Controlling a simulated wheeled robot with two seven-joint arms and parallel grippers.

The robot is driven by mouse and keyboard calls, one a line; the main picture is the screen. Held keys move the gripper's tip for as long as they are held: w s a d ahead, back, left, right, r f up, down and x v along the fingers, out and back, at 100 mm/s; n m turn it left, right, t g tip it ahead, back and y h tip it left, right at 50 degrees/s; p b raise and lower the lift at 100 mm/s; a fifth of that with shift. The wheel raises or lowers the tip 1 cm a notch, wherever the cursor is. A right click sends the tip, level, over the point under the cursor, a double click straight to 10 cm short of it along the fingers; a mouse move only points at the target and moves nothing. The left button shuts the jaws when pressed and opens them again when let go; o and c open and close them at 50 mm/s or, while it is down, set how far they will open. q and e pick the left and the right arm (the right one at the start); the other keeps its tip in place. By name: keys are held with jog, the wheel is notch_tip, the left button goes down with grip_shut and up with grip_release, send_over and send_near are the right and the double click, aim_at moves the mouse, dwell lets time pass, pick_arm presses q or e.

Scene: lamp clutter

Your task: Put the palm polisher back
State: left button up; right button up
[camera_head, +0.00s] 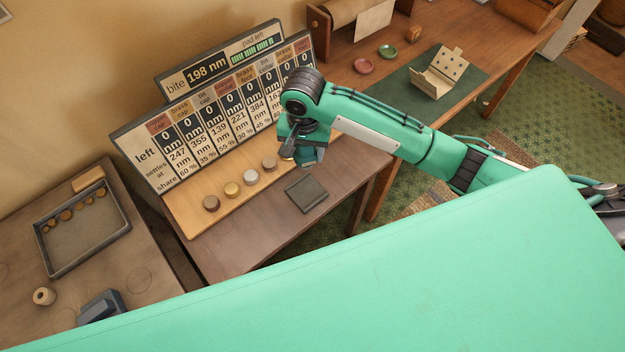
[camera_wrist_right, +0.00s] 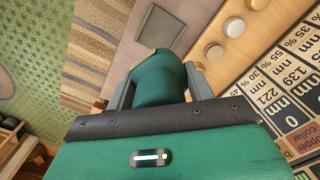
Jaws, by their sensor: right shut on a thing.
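My right gripper (camera_head: 310,158) is above the front right part of the wooden board, beside the lettered panel. It is shut on a dark green, rounded thing, which I take to be the palm polisher. The polisher (camera_wrist_right: 160,78) shows between the two fingers in the right wrist view; its far side is hidden. In the head view it is mostly hidden by the gripper. A dark square pad (camera_head: 306,193) lies bare on the table just below the gripper; the pad also shows in the right wrist view (camera_wrist_right: 159,27). My left gripper is not in view.
Several round caps (camera_head: 231,189) stand in a row on the wooden board (camera_head: 190,215), before the lettered panel (camera_head: 150,160). A tray (camera_head: 85,258) and a dark block (camera_head: 100,306) are on the left table. A green mat (camera_head: 405,95) lies on the far table.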

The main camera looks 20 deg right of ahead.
aim_at(305, 160)
notch_tip(305, 160, down, 16)
jog(key=shift+r+p, duration=0.15)
jog(key=shift+p, duration=0.9)
jog(key=o, duration=0.9)
notch_tip(305, 160, up, 12)
jog(key=shift+r+b, duration=0.1)
jog(key=shift+b, duration=0.75)
